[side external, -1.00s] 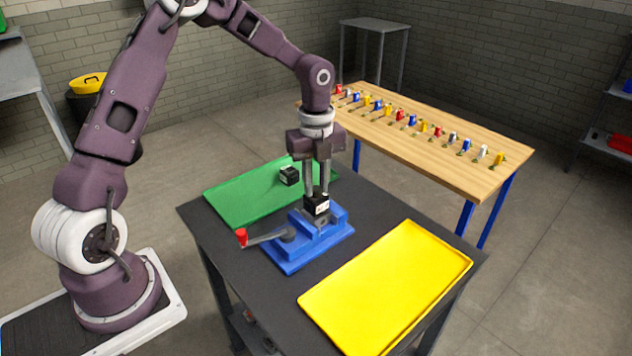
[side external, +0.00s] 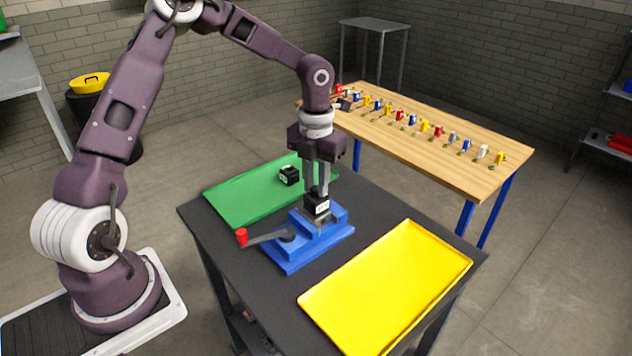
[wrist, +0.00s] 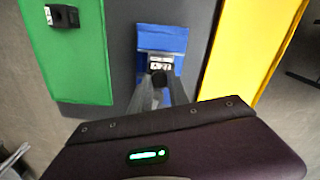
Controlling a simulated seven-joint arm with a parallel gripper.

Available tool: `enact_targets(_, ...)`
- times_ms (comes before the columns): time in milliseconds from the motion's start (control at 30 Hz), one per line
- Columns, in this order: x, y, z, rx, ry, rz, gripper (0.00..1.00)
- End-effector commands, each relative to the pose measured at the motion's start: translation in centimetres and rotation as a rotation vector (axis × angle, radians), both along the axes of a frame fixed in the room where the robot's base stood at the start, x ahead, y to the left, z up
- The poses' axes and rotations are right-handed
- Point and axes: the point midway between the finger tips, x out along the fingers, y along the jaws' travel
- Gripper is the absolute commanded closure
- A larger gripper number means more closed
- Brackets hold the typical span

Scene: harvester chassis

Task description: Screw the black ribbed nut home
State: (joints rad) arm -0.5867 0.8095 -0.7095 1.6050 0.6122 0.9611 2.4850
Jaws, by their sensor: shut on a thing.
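The black ribbed nut (wrist: 159,78) shows in the wrist view as a small dark round shape between my fingertips; its ribs are too small to make out. My gripper (side external: 317,192) points straight down and is shut on it, at a black block with a white label (side external: 318,208). That block sits upright in the blue vise (side external: 296,256), and it also shows in the wrist view (wrist: 160,63). My fingers hide most of the nut in the side view, and its thread cannot be seen.
The vise has a grey crank with a red knob (side external: 241,236). A second black block (side external: 289,176) lies on the green tray (side external: 240,203) behind. An empty yellow tray (side external: 385,290) lies at the front right. A wooden bench (side external: 440,155) with several coloured parts stands beyond.

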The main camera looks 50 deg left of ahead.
Motion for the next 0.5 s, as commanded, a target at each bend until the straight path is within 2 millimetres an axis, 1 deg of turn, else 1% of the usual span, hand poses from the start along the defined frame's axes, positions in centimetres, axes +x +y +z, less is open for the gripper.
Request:
enact_targets(33, 0.05, -0.03, -0.04, -0.003, -0.001, -0.077, 1.00)
enact_targets(100, 0.04, -0.01, -0.02, -0.001, -0.001, -0.152, 1.00)
enact_targets(367, 0.03, 0.00, -0.02, 0.000, -0.001, -0.187, 1.00)
enact_targets(433, 0.03, -0.01, -0.04, -0.002, -0.001, -0.315, 1.00)
enact_targets(467, 0.04, -0.02, -0.06, -0.001, -0.001, -0.358, 1.00)
enact_targets(500, 0.03, -0.02, -0.05, -0.001, -0.001, -0.366, 1.00)
